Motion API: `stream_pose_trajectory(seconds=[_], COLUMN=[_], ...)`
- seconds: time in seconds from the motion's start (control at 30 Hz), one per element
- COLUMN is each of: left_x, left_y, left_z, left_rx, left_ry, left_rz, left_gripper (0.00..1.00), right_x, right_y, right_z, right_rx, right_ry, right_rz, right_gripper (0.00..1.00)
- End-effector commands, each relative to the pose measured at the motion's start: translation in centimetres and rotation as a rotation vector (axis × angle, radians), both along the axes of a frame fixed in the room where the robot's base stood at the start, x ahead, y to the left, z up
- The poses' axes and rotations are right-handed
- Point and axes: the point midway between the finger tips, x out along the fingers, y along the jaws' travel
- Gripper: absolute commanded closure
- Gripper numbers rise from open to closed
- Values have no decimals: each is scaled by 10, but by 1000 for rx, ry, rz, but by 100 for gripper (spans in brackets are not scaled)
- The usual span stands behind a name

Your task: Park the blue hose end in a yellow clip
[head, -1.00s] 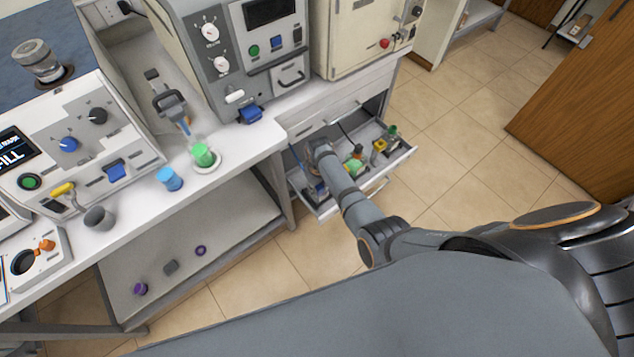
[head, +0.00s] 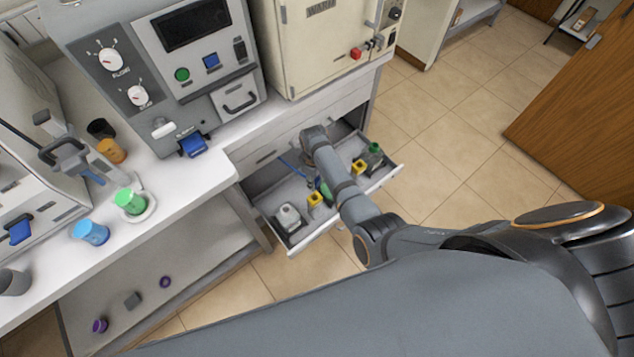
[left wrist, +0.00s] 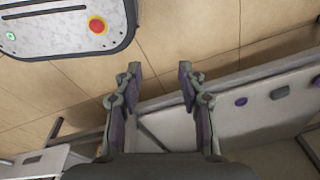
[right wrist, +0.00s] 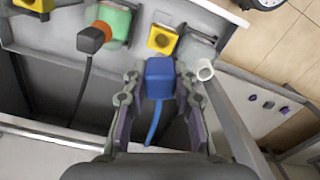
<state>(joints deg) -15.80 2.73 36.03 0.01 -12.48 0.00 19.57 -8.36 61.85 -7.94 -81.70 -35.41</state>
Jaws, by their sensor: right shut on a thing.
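My right gripper (right wrist: 158,86) is shut on the blue hose end (right wrist: 158,76), a blue block whose blue hose (right wrist: 154,122) trails back between the fingers. A yellow clip (right wrist: 162,39) with a dark square opening lies just ahead of the hose end in the right wrist view; I cannot tell if they touch. Another yellow clip (right wrist: 36,4) is at that view's top left. In the head view the yellow clips (head: 314,199) (head: 358,167) are in the open drawer, and my forearm hides the right gripper. My left gripper (left wrist: 157,84) is open and empty in the left wrist view.
The drawer (head: 329,219) also holds a grey container (head: 288,217) with a white spout and a green container (right wrist: 117,22) with an orange-collared black hose end (right wrist: 92,37). The bench (head: 180,187) bears a blue cup (head: 90,232) and a green cup (head: 130,201). Floor right of the drawer is clear.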

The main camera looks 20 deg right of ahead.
Motion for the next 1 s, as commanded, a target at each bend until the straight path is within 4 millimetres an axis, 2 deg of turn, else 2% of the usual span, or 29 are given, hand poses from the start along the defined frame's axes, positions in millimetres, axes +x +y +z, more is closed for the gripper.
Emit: stream_pose_trajectory(seconds=[0.1, 0.2, 0.37, 0.53, 0.67, 0.77, 1.0], left_x=[-7, -24, -43, -37, -21, -13, -20], left_y=[12, 28, 39, 33, 20, 17, 23], left_z=[-1, -2, -9, -24, -40, -51, -66], left_rx=[15, 35, 47, 40, 24, 21, 28], left_ry=[10, 35, 63, 54, 30, 17, 27], left_rz=[-5, -10, -13, -11, -6, -6, -8], left_gripper=[60, 60, 60, 60, 60, 60, 60], right_x=[0, 0, 0, 0, 0, -1, -1], right_y=[1, 1, 1, 1, 1, 1, 1], right_z=[0, 0, -7, -21, -36, -46, -59], right_rx=[2, 2, 0, 0, 0, 0, 0], right_ry=[0, 0, 0, 0, 0, 1, 0], right_rz=[12, 12, 11, 10, 10, 10, 10], right_gripper=[100, 100, 100, 100, 100, 100, 100])
